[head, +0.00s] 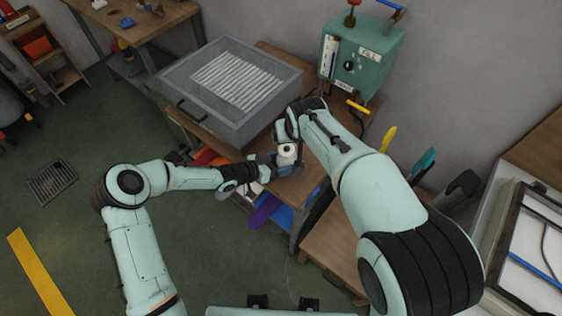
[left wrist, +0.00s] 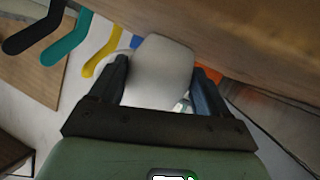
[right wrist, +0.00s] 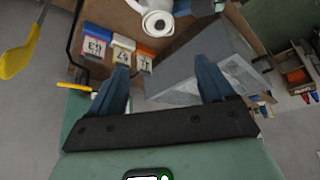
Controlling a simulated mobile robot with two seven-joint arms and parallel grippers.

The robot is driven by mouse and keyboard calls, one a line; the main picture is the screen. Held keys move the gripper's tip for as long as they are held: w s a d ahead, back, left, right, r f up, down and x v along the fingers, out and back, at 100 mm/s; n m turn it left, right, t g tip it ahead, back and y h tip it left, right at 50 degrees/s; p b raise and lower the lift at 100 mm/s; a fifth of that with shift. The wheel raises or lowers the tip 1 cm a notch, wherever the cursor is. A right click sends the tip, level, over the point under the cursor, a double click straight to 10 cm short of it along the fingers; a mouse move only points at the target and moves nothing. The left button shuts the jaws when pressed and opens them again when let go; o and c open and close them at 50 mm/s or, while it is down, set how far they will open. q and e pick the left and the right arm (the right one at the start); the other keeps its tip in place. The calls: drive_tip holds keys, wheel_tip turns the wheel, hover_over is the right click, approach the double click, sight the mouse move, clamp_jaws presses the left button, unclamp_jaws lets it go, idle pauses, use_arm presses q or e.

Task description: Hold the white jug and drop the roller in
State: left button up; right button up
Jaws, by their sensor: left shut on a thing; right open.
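The white jug (head: 287,150) stands upright over the front part of the wooden bench. My left gripper (head: 284,166) is shut on the jug from the left; the left wrist view shows its pale body (left wrist: 160,70) between both fingers. In the right wrist view I look towards the jug's round mouth (right wrist: 158,22), which has a dark centre. My right gripper (right wrist: 163,70) is open, with nothing between its fingers, close to the jug on its far side in the head view. I cannot make out the roller, nor tell whether it is inside the jug.
A grey tray box (head: 215,117) with pale ribs stands behind on the bench. A green machine (head: 358,58) is at the back right. Yellow and teal handles (head: 423,165) stick up to the right.

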drive_tip(key=shift+v, duration=0.95)
use_arm(q)
drive_tip(key=o, duration=1.2)
drive_tip(key=v, duration=1.2)
drive_tip(key=shift+f, duration=0.1)
